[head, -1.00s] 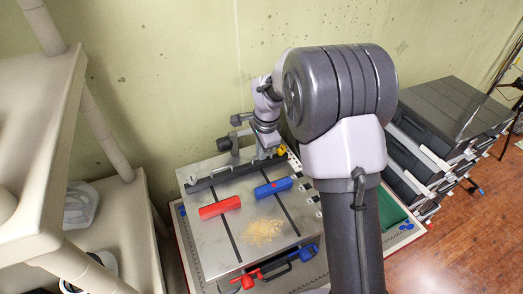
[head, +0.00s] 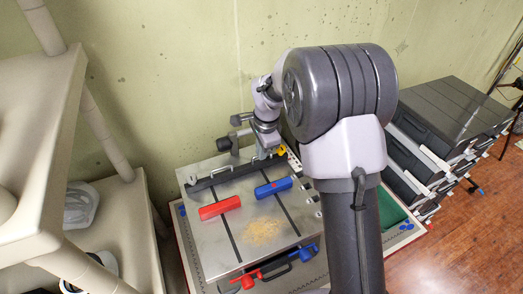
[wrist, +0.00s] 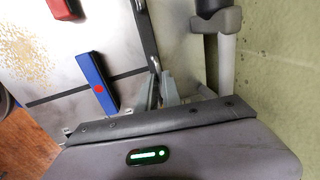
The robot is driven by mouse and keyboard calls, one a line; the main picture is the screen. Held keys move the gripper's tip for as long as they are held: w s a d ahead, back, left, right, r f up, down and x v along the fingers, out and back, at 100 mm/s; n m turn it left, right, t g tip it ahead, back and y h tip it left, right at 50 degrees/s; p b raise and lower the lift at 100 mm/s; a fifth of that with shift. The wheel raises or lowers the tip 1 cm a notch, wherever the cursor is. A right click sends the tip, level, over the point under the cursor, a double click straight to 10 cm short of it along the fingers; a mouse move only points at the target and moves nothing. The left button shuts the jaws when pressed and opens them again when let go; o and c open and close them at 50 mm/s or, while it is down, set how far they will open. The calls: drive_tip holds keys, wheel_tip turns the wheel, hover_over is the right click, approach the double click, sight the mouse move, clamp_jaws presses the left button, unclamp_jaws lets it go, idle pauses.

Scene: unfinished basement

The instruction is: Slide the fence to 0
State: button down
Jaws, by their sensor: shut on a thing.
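The fence is a dark bar (head: 222,177) along the back of a grey metal table top (head: 215,240). It also shows in the wrist view (wrist: 146,32). My gripper (head: 266,152) is at the right end of the bar, partly hidden behind my arm. In the wrist view, my gripper's two fingers (wrist: 160,92) are close together at the near end of the bar, shut on it. The exact contact is small and hard to see. A yellow part (head: 282,150) sits just right of my gripper. No scale reading is legible.
A red block (head: 220,207) and a blue block (head: 273,187) lie on the table top by two dark slots, near sawdust (head: 262,231). A grey post with a black knob (head: 224,144) stands behind the fence. Shelves (head: 110,215) are left, stacked dark cases (head: 440,130) right.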

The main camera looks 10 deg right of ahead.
drive_tip(key=w+p, duration=0.1)
drive_tip(key=w, duration=0.2)
drive_tip(key=w+a+p, duration=0.1)
drive_tip(key=w, duration=0.2)
drive_tip(key=shift+w+a+r, duration=0.1)
drive_tip(key=c, duration=1.5)
unclamp_jaws()
drive_tip(key=shift+w, duration=0.1)
drive_tip(key=shift+c, duration=0.2)
